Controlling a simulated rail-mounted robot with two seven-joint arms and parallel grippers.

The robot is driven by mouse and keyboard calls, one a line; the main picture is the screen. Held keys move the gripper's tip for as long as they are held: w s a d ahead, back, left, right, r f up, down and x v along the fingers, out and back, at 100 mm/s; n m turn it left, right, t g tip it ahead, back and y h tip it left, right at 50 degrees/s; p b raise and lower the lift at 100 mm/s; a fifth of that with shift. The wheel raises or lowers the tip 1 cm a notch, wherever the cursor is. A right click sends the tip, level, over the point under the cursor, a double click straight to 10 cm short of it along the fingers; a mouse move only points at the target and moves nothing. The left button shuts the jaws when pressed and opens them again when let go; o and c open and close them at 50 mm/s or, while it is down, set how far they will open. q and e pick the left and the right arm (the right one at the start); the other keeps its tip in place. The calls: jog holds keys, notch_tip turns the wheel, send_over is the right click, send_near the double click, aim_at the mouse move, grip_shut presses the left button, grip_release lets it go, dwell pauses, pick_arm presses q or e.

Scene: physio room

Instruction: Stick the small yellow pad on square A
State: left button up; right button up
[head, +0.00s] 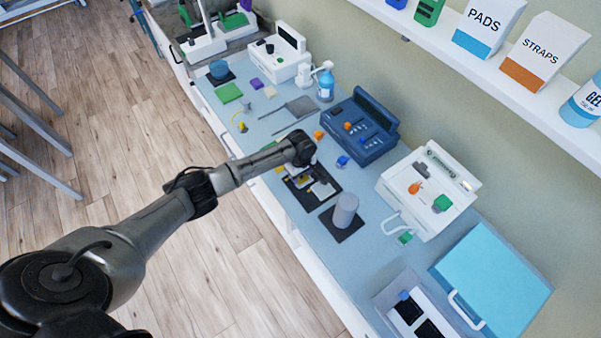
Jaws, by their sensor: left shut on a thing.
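My left gripper (303,180) reaches over a dark mat (325,203) on the blue-grey counter. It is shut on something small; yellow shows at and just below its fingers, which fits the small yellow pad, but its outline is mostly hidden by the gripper. Lighter and yellowish patches show on the dark mat under the fingers. No letter A can be read at this size, so I cannot tell which square is A or whether the pad touches it. My right gripper is not in view.
A grey cylinder (345,209) on a dark square stands close to the mat. Behind are a dark blue device (366,128) and a white device (428,192). A light blue box (492,275) is at lower right.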

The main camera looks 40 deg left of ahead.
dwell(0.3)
pick_arm(q)
jog(key=o, duration=0.6)
jog(key=shift+o, duration=1.2)
jog(key=shift+r, duration=0.15)
jog(key=shift+r+p, duration=1.5)
jog(key=shift+p, duration=0.55)
jog(key=shift+r+p, duration=1.9)
jog(key=shift+p, duration=0.4)
